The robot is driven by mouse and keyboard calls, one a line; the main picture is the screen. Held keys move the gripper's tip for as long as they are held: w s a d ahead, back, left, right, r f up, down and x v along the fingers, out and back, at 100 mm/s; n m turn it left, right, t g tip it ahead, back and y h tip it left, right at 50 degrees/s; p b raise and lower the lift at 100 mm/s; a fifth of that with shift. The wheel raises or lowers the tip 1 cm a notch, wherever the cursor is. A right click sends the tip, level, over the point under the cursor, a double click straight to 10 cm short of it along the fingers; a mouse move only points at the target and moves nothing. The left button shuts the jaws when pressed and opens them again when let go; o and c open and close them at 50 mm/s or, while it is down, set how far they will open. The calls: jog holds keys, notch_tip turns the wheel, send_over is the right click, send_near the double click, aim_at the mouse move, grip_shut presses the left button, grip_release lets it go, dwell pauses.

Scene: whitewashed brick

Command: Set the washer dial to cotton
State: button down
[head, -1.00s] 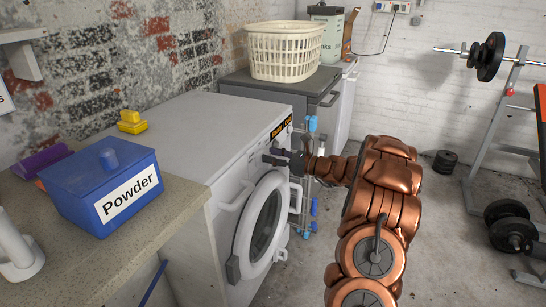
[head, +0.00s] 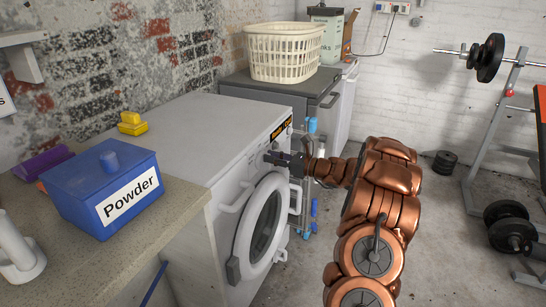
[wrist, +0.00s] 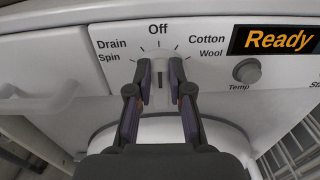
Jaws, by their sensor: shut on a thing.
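The white washer (head: 225,125) stands in the middle of the head view with its round door (head: 262,228) closed. In the wrist view, its white dial (wrist: 161,73) sits below the "Off" label. "Drain" and "Spin" are printed to its left, "Cotton" and "Wool" to its right. A dark mark on the dial's face looks upright, roughly in line with "Off". My gripper (wrist: 161,88) is shut on the dial, one finger on each side. In the head view my gripper (head: 270,157) is at the washer's front panel and hides the dial.
The display (wrist: 278,39) reads "Ready", with a "Temp" button (wrist: 247,71) below it. A drying rack (head: 311,205) stands beyond the washer, near my arm. A blue Powder box (head: 85,190) sits on the counter (head: 165,205). Floor to the right is partly clear before the weights.

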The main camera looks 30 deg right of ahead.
jog(key=shift+w+d+r+m+p, duration=0.15)
jog(key=shift+m+p, duration=0.65)
jog(key=shift+p, duration=2.05)
jog(key=shift+w+d+f+m+p, duration=0.1)
jog(key=shift+d+f+m+p, duration=0.1)
jog(key=shift+m+p, duration=1.05)
jog(key=shift+w+d+f+m+p, duration=0.15)
jog(key=shift+m+p, duration=0.5)
jog(key=shift+p, duration=1.05)
jog(key=shift+s, duration=0.1)
jog(key=c, duration=1.1)
grip_release()
jog(key=shift+o, duration=0.2)
jog(key=shift+d, duration=0.1)
